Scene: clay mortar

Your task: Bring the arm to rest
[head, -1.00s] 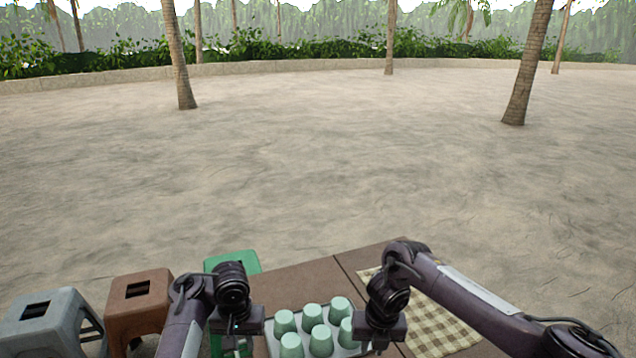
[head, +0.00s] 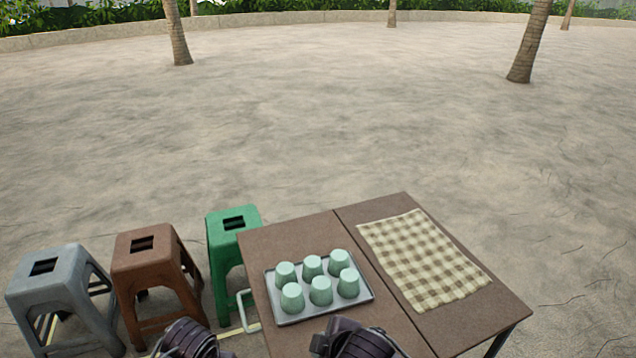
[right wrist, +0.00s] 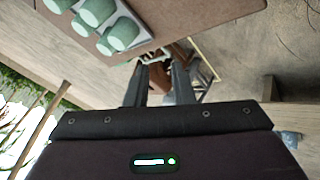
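Only the upper ends of my two arms show at the bottom edge of the head view; neither gripper's fingers show there. In the right wrist view my right gripper (right wrist: 161,75) has its two fingers apart, with nothing between them but the distant background. It is clear of the table (head: 290,237), which also shows at the top of that view (right wrist: 205,15). My left gripper is hidden below the head view.
Several upside-down green cups (head: 320,290) stand on a grey tray (head: 322,313) on the table. A checked cloth (head: 425,262) lies to the right. Grey (head: 60,265), brown (head: 147,262) and green (head: 233,222) stools stand left of the table. Sandy ground beyond is open.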

